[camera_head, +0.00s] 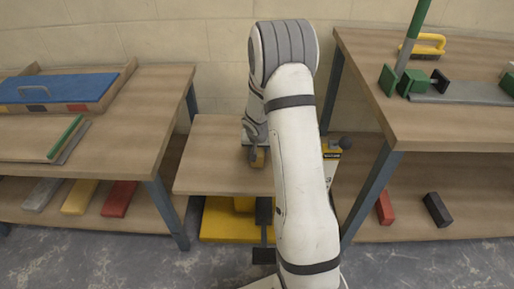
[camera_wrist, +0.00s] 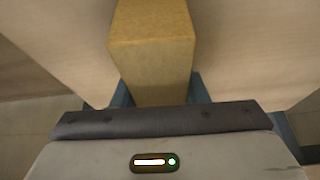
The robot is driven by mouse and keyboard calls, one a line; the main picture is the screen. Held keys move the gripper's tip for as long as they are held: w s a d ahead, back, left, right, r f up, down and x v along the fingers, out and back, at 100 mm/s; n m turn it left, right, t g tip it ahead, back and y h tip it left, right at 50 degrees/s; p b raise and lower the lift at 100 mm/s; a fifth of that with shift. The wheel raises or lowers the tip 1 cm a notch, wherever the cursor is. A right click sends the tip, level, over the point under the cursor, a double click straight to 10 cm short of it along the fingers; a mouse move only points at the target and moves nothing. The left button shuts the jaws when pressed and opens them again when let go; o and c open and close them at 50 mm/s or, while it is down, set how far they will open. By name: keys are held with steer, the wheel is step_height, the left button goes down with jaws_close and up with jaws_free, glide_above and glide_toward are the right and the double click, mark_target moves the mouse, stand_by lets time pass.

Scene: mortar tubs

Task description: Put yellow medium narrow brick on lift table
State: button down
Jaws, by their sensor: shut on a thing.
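The yellow brick (camera_head: 257,158) is in my gripper (camera_head: 256,148), at the lift table's wooden top (camera_head: 212,158) in the head view. In the wrist view the brick (camera_wrist: 152,50) points away from the gripper (camera_wrist: 160,94), with a blue finger on each side of it. My gripper is shut on it. The pale wooden top (camera_wrist: 250,50) lies beyond the brick in that view. I cannot tell whether the brick touches the top. My arm hides the right part of the lift table. Its yellow base (camera_head: 220,222) shows below.
A bench (camera_head: 140,135) stands on the left, with a blue-lidded tray (camera_head: 60,87) on top. Grey, yellow (camera_head: 80,197) and red (camera_head: 118,198) bricks lie on its lower shelf. A right bench (camera_head: 440,125) carries clamps; red (camera_head: 385,207) and dark (camera_head: 437,209) bricks lie below. The top's left part is clear.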

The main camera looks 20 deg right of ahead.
steer(key=shift+w+f+b, duration=0.1)
steer(key=shift+f+b, duration=0.3)
steer(key=shift+b, duration=0.15)
steer(key=c, duration=0.8)
jaws_free()
steer(key=shift+o, duration=0.2)
steer(key=p+v, duration=0.3)
steer(key=v, duration=0.5)
steer(key=w+d+p+v, duration=0.1)
steer(key=p+v, duration=0.6)
steer(key=v, duration=0.8)
steer(key=s+a+r+n+p, duration=0.1)
steer(key=s+a+r+p, duration=0.2)
steer(key=s+r+p, duration=0.3)
steer(key=s+a+r+n+g+y+p, duration=0.1)
steer(key=s+r+p, duration=0.6)
steer(key=r, duration=0.8)
steer(key=s+a+r+n+y+p, duration=0.1)
steer(key=s+a+r+n+p, duration=0.2)
steer(key=s+r, duration=0.7)
steer(key=a+r+p, duration=0.1)
steer(key=a+p, duration=0.1)
steer(key=p, duration=0.1)
steer(key=shift+s+a+r, duration=0.15)
steer(key=shift+s+a, duration=0.2)
steer(key=shift+a, duration=0.05)
steer(key=shift+s, duration=0.1)
steer(key=shift+c, duration=0.2)
